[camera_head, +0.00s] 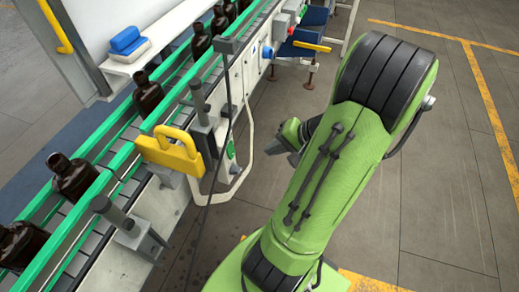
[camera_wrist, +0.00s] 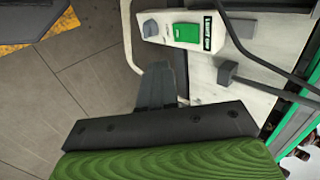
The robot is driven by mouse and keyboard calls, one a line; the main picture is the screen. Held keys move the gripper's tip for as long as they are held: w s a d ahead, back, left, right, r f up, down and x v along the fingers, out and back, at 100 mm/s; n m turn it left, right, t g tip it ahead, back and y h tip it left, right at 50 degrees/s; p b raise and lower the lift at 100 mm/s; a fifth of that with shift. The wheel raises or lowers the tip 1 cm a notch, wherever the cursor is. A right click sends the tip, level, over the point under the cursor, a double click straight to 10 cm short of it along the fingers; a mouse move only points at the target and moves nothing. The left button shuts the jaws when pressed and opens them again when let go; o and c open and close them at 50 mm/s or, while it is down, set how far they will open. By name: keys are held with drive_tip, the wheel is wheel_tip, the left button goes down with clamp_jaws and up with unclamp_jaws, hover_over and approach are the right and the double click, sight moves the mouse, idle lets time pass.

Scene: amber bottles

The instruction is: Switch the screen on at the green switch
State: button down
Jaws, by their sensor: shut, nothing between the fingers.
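The green switch (camera_wrist: 187,32) sits on a pale grey box (camera_wrist: 165,27) in the wrist view, beside a black label with white lettering too small to read surely. In the head view a small green patch (camera_head: 230,150) shows on the conveyor's side, partly hidden by a post and the yellow part. My gripper (camera_wrist: 158,68) is shut and empty, its fingertips below the box in the wrist view and apart from the switch. In the head view my gripper (camera_head: 290,142) is right of the conveyor, partly behind my arm. I cannot make out a screen in either view.
A green-railed conveyor (camera_head: 110,165) carries several amber bottles (camera_head: 72,177). A yellow part (camera_head: 168,153) and posts stand along its near side, with a pale looped tube (camera_head: 248,150) and dark cable. Open floor (camera_head: 440,170) lies to the right.

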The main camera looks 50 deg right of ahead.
sight(231, 150)
drive_tip(key=w+r+b+x, duration=0.1)
drive_tip(key=w+b+x, duration=0.1)
drive_tip(key=x, duration=0.9)
drive_tip(key=shift+a+r+b, duration=0.3)
drive_tip(key=shift+b, duration=0.6)
